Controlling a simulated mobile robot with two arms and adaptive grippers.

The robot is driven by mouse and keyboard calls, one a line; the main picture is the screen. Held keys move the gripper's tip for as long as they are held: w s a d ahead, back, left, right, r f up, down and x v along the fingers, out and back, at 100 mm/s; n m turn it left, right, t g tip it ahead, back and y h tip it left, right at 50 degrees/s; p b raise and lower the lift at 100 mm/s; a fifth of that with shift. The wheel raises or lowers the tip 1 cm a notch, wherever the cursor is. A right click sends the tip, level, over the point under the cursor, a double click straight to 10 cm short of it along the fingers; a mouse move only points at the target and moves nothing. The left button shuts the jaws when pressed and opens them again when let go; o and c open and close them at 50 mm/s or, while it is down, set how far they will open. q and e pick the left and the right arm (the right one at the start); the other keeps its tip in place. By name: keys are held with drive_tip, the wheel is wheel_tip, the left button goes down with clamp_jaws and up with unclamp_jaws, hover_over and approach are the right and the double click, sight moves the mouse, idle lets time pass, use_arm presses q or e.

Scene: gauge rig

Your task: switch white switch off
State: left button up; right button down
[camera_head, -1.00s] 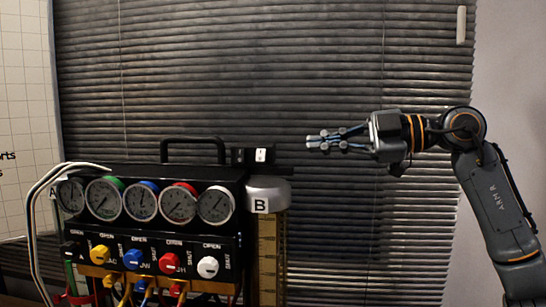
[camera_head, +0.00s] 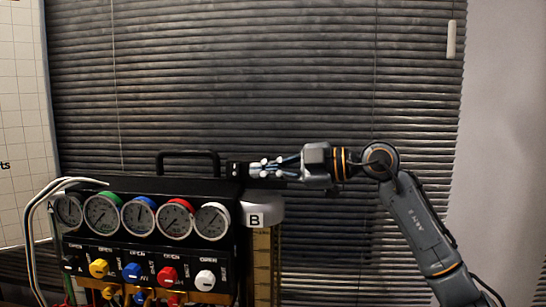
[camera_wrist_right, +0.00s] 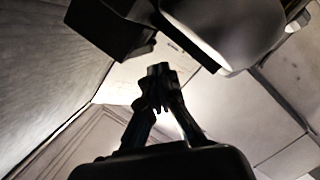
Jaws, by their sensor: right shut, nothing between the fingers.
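The white switch sits on a small black switch box (camera_head: 236,170) at the top right of the gauge rig. The fingers of my right gripper (camera_head: 256,169) now cover the place of the switch, so its position cannot be read. The right gripper is shut and empty, pointing left, with its tips at the box; I cannot tell if they touch it. In the right wrist view the shut fingertips (camera_wrist_right: 160,76) are dark and the switch cannot be made out. My left gripper is not in view.
The black gauge rig (camera_head: 150,188) carries several round gauges and coloured knobs. A black handle (camera_head: 188,154) stands behind its top. A white-capped cylinder marked B (camera_head: 268,207) stands just below the right gripper. Blinds fill the background; the space at right is free.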

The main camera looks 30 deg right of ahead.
drive_tip(key=shift+w+d+f, duration=0.25)
drive_tip(key=shift+d+f, duration=0.05)
drive_tip(key=shift+d, duration=0.1)
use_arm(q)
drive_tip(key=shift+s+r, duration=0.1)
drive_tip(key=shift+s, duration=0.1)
use_arm(e)
drive_tip(key=shift+a, duration=0.1)
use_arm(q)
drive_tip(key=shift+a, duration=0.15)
use_arm(e)
drive_tip(key=shift+w+d+f+n+b, duration=0.2)
drive_tip(key=shift+f+n+b, duration=0.2)
drive_tip(key=shift+f+n, duration=0.1)
drive_tip(key=shift+r, duration=0.2)
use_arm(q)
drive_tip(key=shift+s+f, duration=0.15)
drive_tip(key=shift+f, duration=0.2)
use_arm(e)
drive_tip(key=shift+t, duration=0.3)
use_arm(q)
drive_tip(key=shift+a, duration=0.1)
